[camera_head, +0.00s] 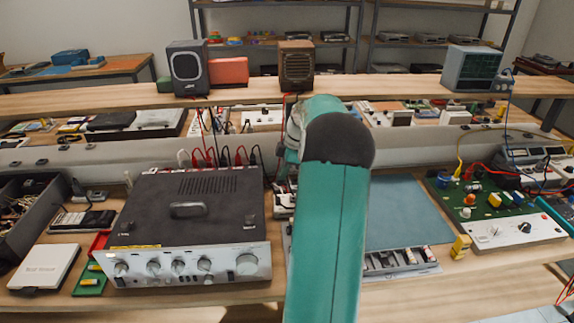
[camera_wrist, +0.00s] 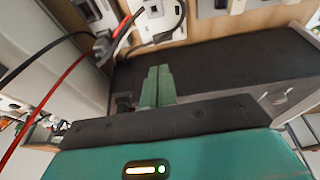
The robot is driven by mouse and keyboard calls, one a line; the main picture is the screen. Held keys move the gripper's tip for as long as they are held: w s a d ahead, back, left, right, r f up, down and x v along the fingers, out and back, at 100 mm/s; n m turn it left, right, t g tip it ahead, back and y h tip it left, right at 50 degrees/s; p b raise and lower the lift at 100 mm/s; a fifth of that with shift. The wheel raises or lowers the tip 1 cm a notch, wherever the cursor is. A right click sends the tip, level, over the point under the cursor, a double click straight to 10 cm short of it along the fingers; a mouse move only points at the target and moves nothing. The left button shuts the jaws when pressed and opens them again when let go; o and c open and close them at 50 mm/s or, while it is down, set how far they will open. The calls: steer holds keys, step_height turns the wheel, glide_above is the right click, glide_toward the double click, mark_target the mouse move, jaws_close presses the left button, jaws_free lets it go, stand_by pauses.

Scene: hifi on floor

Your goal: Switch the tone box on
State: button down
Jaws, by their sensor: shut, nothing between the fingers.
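No label in view reads as tone box. The likeliest is the black-topped box with a silver knobbed front (camera_head: 185,215), on the bench left of my arm. Its top has vents and a handle, and its front carries several knobs. Red, black and white plugs stand at its back edge. I cannot tell whether it is on. In the wrist view, my gripper (camera_wrist: 157,82) is shut and empty, its two green fingers together, with a dark box surface (camera_wrist: 225,62) beyond them. I cannot tell whether they touch it. In the head view my arm hides the fingertips.
A green circuit board (camera_head: 485,205) with coloured parts and a white control panel (camera_head: 510,232) lie at right. A blue mat (camera_head: 405,212) is right of my arm. Speakers (camera_head: 188,68) stand on the raised shelf. Red and black cables (camera_wrist: 55,85) hang left in the wrist view.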

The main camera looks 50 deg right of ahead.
mark_target(278, 198)
steer(key=x, duration=0.5)
steer(key=d+x, duration=0.1)
steer(key=x, duration=0.2)
steer(key=shift+s+f, duration=0.25)
steer(key=shift+f, duration=0.1)
steer(key=shift+w+f+y, duration=0.15)
steer(key=shift+f+y, duration=0.15)
steer(key=shift+s+a+r, duration=0.25)
steer(key=shift+s+a, duration=0.3)
steer(key=shift+s, duration=0.05)
steer(key=shift+r, duration=0.1)
